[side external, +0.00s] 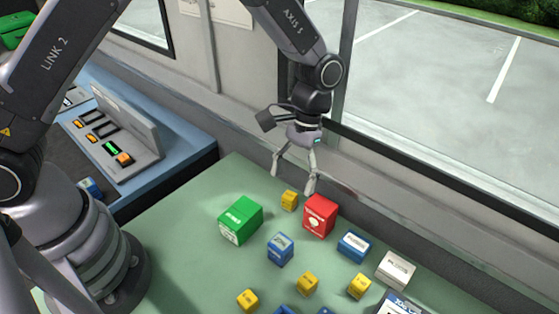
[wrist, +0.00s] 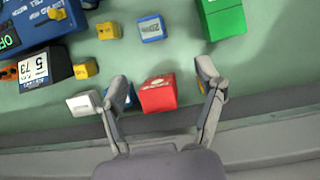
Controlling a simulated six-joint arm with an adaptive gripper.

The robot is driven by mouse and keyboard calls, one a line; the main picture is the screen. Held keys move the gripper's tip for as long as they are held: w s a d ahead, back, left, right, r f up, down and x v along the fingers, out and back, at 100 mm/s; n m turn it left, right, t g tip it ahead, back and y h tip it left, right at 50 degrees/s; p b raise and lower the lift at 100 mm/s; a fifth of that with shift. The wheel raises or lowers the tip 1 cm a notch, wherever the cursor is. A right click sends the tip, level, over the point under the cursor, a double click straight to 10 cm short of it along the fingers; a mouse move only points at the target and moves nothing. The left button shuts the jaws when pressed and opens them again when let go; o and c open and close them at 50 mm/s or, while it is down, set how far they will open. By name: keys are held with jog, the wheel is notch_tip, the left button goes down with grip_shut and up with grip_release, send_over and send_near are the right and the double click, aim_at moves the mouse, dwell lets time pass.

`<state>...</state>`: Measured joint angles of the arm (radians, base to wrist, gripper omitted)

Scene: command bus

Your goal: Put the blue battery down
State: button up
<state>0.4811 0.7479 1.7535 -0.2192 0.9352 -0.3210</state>
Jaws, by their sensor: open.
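Two small blue blocks stand on the green table, and I cannot tell for sure which is the blue battery. One blue block (side external: 280,249) is in front of the red block; it also shows at the top middle of the wrist view (wrist: 151,28). The other blue block (side external: 354,246) lies to the right of the red block; in the wrist view (wrist: 128,93) my left finger partly hides it. My gripper (side external: 292,182) is open and empty, raised above the table's back edge near the red block. Its spread fingers also show in the wrist view (wrist: 162,76).
A red block (side external: 320,216), a green box (side external: 240,220), a white block (side external: 395,269) and several yellow cubes (side external: 307,283) stand around. A dark labelled box (side external: 400,304) is at the front right. A wall ledge and window run behind the table (side external: 190,278), whose front left is clear.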

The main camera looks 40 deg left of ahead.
jog(key=s+a+r+t+h, duration=0.1)
jog(key=s+a+r+t, duration=0.1)
jog(key=a+r, duration=0.55)
jog(key=s+a+r+t, duration=0.2)
jog(key=a+r, duration=0.2)
jog(key=r, duration=0.6)
jog(key=s+a+r+t, duration=0.2)
jog(key=s+a+r, duration=0.1)
jog(key=s+a, duration=0.2)
jog(key=s+a+r+t+y, duration=0.1)
jog(key=s+a+r+t, duration=0.2)
jog(key=s, duration=0.7)
jog(key=shift+a+r, duration=0.25)
jog(key=shift+a, duration=0.9)
